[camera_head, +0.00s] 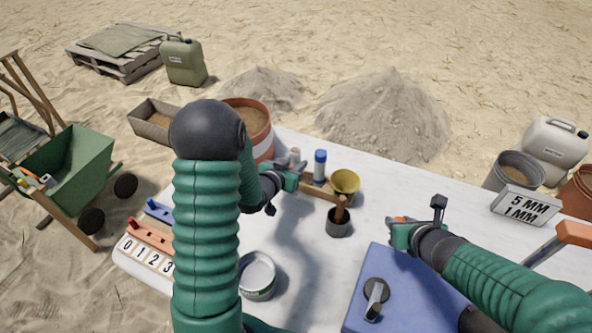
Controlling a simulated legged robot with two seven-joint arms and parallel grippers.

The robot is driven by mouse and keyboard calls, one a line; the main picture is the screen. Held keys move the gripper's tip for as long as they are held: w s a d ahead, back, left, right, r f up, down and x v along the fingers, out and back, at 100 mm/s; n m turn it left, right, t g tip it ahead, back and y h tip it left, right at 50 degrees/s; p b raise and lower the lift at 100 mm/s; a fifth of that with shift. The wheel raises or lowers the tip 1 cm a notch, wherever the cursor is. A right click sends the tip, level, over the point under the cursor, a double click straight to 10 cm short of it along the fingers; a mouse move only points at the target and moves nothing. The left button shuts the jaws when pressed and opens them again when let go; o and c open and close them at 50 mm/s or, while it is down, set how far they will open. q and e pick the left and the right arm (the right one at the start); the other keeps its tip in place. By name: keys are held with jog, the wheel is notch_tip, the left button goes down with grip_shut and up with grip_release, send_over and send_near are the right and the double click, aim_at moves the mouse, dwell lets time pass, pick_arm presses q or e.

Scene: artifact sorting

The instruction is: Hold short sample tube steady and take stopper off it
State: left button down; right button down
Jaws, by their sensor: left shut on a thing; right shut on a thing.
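A short sample tube (295,154) with a pale brownish top shows just behind my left gripper (297,172). The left gripper is shut at the tube, whose lower part is hidden by the gripper. My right gripper (394,231) is over the table, right of the dark cup and apart from the tube. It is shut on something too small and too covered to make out. I cannot tell whether that is the stopper. A taller tube with a blue cap (320,160) stands upright right of the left gripper.
A wooden stand with a brass funnel (345,181) sits over a dark cup (338,226). A blue case (385,290), a round tin (257,276), a numbered rack (146,254) and a "5 MM 1 MM" sign (526,206) also stand on the white table (312,262). A terracotta pot (262,140) is behind.

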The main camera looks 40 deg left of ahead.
pick_arm(q)
jog(key=shift+w+a+f, duration=0.2)
jog(key=shift+w+a, duration=0.3)
jog(key=shift+a, duration=0.2)
jog(key=f, duration=0.2)
jog(key=f+b, duration=0.1)
jog(key=shift+s+d+f, duration=0.15)
jog(key=shift+s+d, duration=0.1)
jog(key=shift+w+f, duration=0.15)
jog(key=shift+w, duration=0.1)
jog(key=c, duration=1.5)
grip_release()
jog(key=shift+w+a, duration=0.1)
jog(key=o, duration=0.4)
jog(key=shift+a, duration=0.15)
jog(key=shift+o, duration=0.2)
